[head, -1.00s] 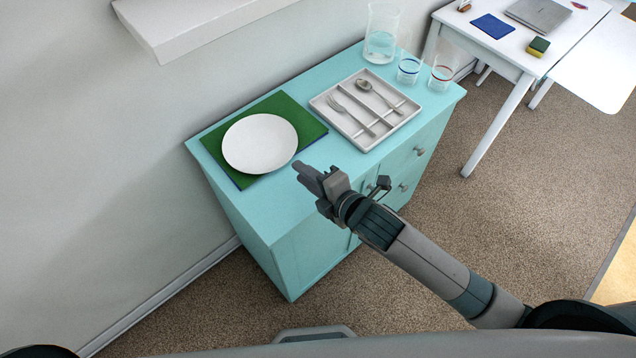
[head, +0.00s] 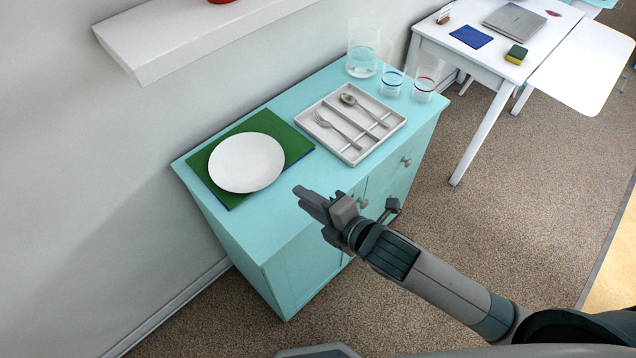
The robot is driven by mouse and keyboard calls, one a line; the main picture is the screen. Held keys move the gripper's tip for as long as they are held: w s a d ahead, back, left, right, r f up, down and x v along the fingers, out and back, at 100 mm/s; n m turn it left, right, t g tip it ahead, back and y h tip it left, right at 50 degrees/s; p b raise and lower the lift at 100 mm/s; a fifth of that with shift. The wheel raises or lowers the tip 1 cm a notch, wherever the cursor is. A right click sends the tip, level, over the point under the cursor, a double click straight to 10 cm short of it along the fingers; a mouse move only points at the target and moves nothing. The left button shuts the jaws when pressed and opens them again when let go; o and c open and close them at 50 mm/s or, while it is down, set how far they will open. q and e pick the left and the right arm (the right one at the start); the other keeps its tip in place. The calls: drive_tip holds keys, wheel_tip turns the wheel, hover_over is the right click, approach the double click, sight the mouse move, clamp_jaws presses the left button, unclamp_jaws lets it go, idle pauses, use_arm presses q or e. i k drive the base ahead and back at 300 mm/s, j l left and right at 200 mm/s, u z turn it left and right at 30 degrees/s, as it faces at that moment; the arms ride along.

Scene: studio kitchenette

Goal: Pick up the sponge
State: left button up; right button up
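The sponge (head: 516,54), yellow with a dark green top, lies on the white table (head: 471,60) at the upper right, in front of the laptop. My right gripper (head: 306,199) is above the front edge of the turquoise cabinet, far to the left of the sponge. Its fingers appear close together, with nothing seen between them; the exact gap is hard to tell. My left gripper is not in view.
The turquoise cabinet (head: 262,226) carries a white plate (head: 246,163) on a green mat (head: 293,141), a cutlery tray (head: 395,122), a jug (head: 362,62) and two glasses. A laptop (head: 515,21) and blue mat (head: 471,37) share the table. Open floor lies right of the cabinet.

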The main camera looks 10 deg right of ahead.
sight(517, 54)
drive_tip(key=z, duration=1.35)
